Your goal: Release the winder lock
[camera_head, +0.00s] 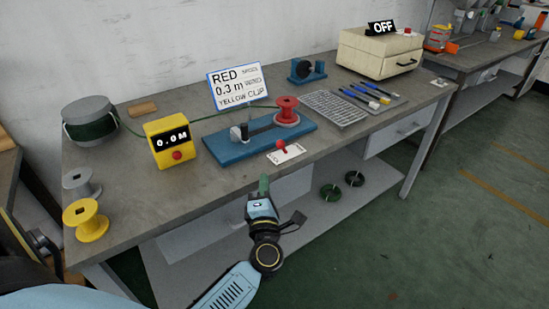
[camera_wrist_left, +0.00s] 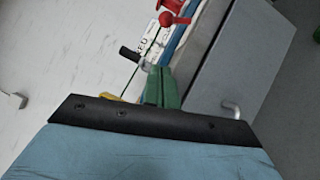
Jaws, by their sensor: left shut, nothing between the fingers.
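The winder (camera_head: 238,150) is a blue base on the bench with a red spool (camera_head: 287,108) at its right end and a grey and black fitting (camera_head: 240,132) at its left. In front of it, near the bench's front edge, is a small white plate (camera_head: 293,156) with a red lever (camera_head: 282,146). My left gripper (camera_head: 264,182) is in front of the bench edge, apart from the lever. Its green fingers (camera_wrist_left: 162,88) are shut and empty. Red parts (camera_wrist_left: 170,16) show beyond them in the left wrist view. My right gripper is not in view.
A yellow counter (camera_head: 172,141) reads 0.0 M. A sign (camera_head: 236,86) stands behind the winder. A grey spool (camera_head: 80,183) and a yellow spool (camera_head: 86,219) stand at left. A tray of tools (camera_head: 370,96) and a beige box (camera_head: 375,52) are at right.

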